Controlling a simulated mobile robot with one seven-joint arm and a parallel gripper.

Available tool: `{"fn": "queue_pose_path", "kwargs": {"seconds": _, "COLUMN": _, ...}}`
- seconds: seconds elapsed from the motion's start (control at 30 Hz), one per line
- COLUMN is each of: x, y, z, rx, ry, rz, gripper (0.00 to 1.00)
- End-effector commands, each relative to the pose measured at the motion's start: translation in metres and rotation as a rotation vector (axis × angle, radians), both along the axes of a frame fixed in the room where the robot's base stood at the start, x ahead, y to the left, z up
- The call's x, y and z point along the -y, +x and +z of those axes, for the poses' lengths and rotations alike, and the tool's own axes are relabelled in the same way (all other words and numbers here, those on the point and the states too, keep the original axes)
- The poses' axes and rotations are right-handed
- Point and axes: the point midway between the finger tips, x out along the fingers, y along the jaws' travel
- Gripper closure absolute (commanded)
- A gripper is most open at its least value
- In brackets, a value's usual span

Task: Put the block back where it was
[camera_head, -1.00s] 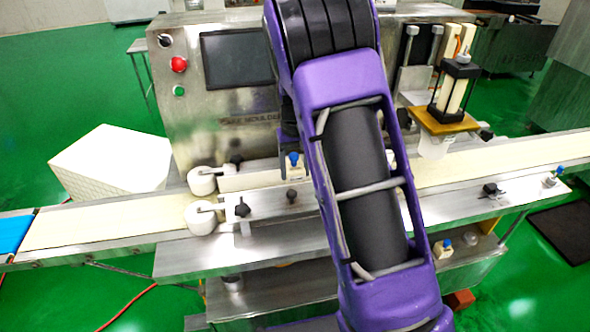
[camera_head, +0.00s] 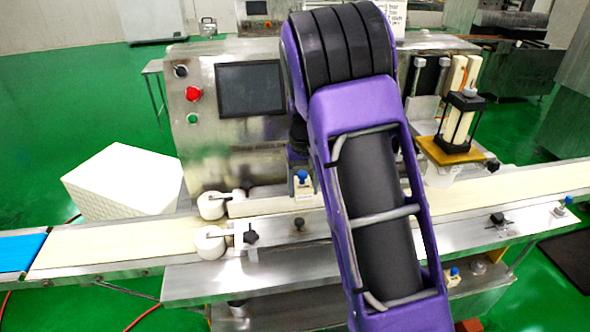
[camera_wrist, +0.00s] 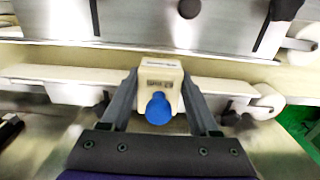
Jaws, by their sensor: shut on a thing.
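The block is a small white piece with a dark label and a round blue knob. In the wrist view the block (camera_wrist: 161,76) sits between the two grey fingers of my gripper (camera_wrist: 160,88), with the knob towards the camera. My gripper is shut on it. In the head view the block (camera_head: 303,188) shows just left of my purple arm, above the belt line by the guide rail. My gripper (camera_head: 299,165) is mostly hidden there by my arm. I cannot tell whether the block touches the machine.
The steel encrusting machine (camera_head: 225,150) carries a cream conveyor belt (camera_head: 120,243) with white rollers (camera_head: 210,244). Similar blue-knobbed pieces stand at the right edge (camera_head: 563,206) and lower right (camera_head: 453,276). A white box (camera_head: 125,180) stands left behind the belt.

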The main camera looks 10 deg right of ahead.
Motion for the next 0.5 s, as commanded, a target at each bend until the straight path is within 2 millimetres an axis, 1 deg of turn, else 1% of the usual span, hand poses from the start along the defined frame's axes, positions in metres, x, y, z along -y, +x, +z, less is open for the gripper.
{"fn": "queue_pose_path", "kwargs": {"seconds": 0.17, "x": 0.0, "y": 0.001, "z": 0.035, "rx": 0.005, "ry": 0.0, "rz": 0.001, "gripper": 1.0}}
{"fn": "queue_pose_path", "kwargs": {"seconds": 0.33, "x": 0.0, "y": 0.001, "z": 0.077, "rx": 0.005, "ry": 0.001, "rz": 0.0, "gripper": 1.0}}
{"fn": "queue_pose_path", "kwargs": {"seconds": 0.37, "x": 0.0, "y": -0.003, "z": 0.072, "rx": 0.003, "ry": 0.0, "rz": 0.0, "gripper": 1.0}}
{"fn": "queue_pose_path", "kwargs": {"seconds": 0.4, "x": 0.0, "y": -0.012, "z": 0.063, "rx": 0.0, "ry": -0.001, "rz": 0.0, "gripper": 1.0}}
{"fn": "queue_pose_path", "kwargs": {"seconds": 0.5, "x": 0.0, "y": -0.029, "z": 0.058, "rx": 0.002, "ry": -0.002, "rz": -0.001, "gripper": 1.0}}
